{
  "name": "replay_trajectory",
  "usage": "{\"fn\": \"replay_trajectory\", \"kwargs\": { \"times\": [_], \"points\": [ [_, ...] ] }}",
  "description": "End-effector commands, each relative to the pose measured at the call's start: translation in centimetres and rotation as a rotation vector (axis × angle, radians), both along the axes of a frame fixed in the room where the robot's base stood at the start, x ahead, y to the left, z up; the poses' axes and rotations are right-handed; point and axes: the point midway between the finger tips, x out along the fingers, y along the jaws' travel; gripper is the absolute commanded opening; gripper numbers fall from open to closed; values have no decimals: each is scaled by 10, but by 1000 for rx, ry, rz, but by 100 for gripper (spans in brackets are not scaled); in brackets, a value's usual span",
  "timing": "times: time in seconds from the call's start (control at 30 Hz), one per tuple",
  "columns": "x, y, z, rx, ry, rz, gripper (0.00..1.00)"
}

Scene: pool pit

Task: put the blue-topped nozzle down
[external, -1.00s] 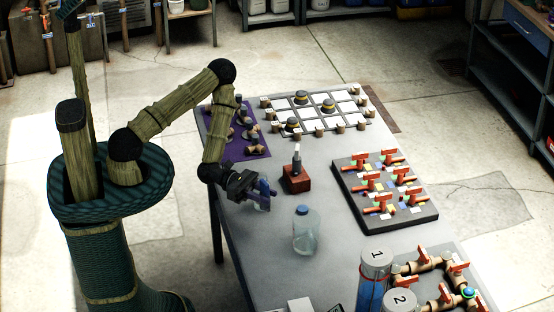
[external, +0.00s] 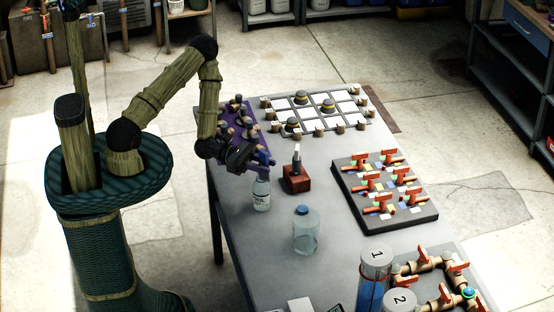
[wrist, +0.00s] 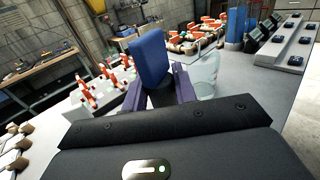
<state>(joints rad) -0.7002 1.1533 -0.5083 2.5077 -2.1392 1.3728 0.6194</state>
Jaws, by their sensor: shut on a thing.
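My gripper (external: 262,160) is shut on the blue-topped nozzle. In the wrist view its blue top (wrist: 148,58) stands up between the purple fingers (wrist: 160,92), with a dark part below. In the external view the held nozzle is mostly hidden by my gripper. My gripper is just above a small clear labelled bottle (external: 261,196) on the table. Whether the nozzle touches the bottle's neck is unclear. A purple mat (external: 257,146) with several small nozzle-like parts lies behind my gripper.
A red-brown block (external: 296,184) with a grey-tipped piece stands right of my gripper. A clear jar with a blue cap (external: 306,236) stands in front. A dark board (external: 398,222) with red-handled valves and a white grid (external: 330,108) fill the right and back. Bare table (external: 260,250) lies front left.

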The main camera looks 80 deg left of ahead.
Motion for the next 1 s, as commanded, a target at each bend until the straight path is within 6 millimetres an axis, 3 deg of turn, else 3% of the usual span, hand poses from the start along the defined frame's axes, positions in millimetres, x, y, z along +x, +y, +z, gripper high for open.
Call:
{"fn": "replay_trajectory", "kwargs": {
  "times": [0.03,0.37,0.7,1.0],
  "points": [
    [2,12,9,4,0,17,1],
    [9,96,-4,22,30,172,1],
    [-29,142,-37,0,-6,26,1],
    [-42,150,-38,-2,3,-13,1]
  ]
}}
